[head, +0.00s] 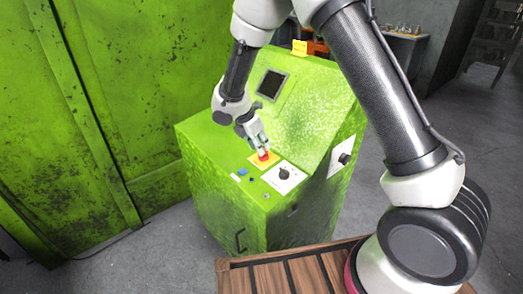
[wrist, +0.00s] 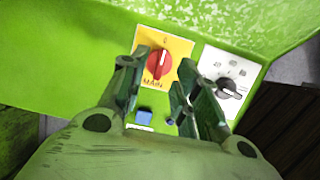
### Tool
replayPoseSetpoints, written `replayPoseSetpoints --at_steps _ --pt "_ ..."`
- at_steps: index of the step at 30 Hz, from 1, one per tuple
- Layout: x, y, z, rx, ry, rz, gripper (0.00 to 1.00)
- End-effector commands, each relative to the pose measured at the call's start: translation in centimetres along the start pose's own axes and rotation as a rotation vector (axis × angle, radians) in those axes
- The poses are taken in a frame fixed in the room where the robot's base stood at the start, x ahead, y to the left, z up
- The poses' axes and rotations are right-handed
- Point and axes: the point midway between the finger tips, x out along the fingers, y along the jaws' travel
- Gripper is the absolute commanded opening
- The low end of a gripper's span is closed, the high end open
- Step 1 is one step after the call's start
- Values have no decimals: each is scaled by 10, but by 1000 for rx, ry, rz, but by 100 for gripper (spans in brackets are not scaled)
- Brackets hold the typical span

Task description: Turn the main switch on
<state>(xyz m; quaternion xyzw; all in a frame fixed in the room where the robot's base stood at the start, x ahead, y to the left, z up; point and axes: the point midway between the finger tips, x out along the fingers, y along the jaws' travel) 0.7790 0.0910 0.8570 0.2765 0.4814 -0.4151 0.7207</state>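In the wrist view my gripper (wrist: 160,68) is open, with one finger on each side of the knob. I cannot tell whether either finger touches it.
A black selector knob (wrist: 228,88) on a white plate sits right of the main switch. A blue button (wrist: 145,113) lies below it. The green console (head: 225,200) has a dark screen (head: 271,85). A large green machine wall (head: 90,110) stands at left.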

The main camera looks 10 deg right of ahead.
Motion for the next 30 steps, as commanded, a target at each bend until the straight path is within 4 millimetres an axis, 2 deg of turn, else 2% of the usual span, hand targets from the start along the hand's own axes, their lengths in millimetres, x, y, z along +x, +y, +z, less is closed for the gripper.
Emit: replayPoseSetpoints --at_steps 3,6,16,17,21,30 --pt "19 -1 0 1 0 -3 31" --pt "28 -1 0 2 1 -1 31" --pt "33 0 0 3 1 0 31" --pt "33 0 0 3 1 0 28" --pt "33 0 0 3 1 0 2" --pt "33 -1 0 7 1 -2 0"
